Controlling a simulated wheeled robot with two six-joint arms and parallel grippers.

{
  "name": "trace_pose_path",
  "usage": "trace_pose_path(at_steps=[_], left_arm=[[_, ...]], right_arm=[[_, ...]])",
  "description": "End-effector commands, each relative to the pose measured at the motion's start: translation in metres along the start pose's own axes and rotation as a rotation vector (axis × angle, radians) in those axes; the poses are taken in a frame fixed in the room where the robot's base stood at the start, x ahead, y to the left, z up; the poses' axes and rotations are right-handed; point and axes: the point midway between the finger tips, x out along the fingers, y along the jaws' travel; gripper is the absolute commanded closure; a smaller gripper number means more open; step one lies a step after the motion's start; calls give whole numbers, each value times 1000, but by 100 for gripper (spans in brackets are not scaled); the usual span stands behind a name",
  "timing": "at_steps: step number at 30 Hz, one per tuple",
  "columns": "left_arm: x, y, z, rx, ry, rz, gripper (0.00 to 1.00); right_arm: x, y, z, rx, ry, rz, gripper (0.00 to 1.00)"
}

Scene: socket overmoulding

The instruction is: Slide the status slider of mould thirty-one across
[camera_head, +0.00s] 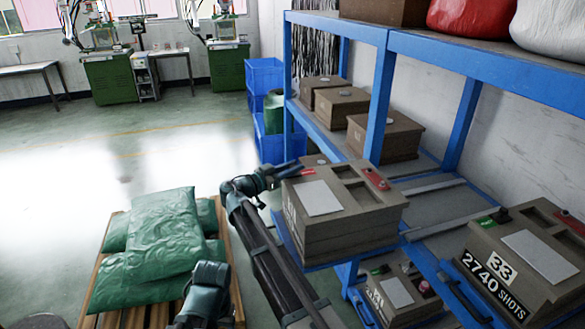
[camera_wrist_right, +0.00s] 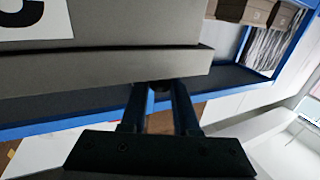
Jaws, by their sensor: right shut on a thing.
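A brown mould (camera_head: 340,232) sits on a blue-edged shelf tray in the middle of the head view. A numbered label on its left face is too oblique to read fully. It has a white card and a red block (camera_head: 376,179) on top. The status slider (camera_head: 309,171), showing red, is at its far-left top corner. My right gripper (camera_head: 288,172) is at that corner, shut on the slider's knob. In the right wrist view, upside down, the fingers (camera_wrist_right: 160,98) meet a small dark piece beside the mould's top edge (camera_wrist_right: 105,75).
Mould 33 (camera_head: 535,262) stands to the right, with a green slider (camera_head: 500,215). Another mould (camera_head: 398,292) sits on the level below. Blue rack posts (camera_head: 380,95) rise behind. Green sacks (camera_head: 165,235) lie on a pallet at left. The floor beyond is open.

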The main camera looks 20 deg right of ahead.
Motion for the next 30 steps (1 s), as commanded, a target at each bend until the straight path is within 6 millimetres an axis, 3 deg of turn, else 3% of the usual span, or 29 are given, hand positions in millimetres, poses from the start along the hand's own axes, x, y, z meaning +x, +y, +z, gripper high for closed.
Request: trace_pose_path(at_steps=[17, 27, 30], left_arm=[[0, 0, 0, 0, 0, 0, 32], [0, 0, 0, 0, 0, 0, 32], [0, 0, 0, 0, 0, 0, 32]], right_arm=[[1, 1, 0, 0, 0, 1, 100], [48, 21, 0, 0, 0, 3, 100], [52, 22, 0, 0, 0, 0, 100]])
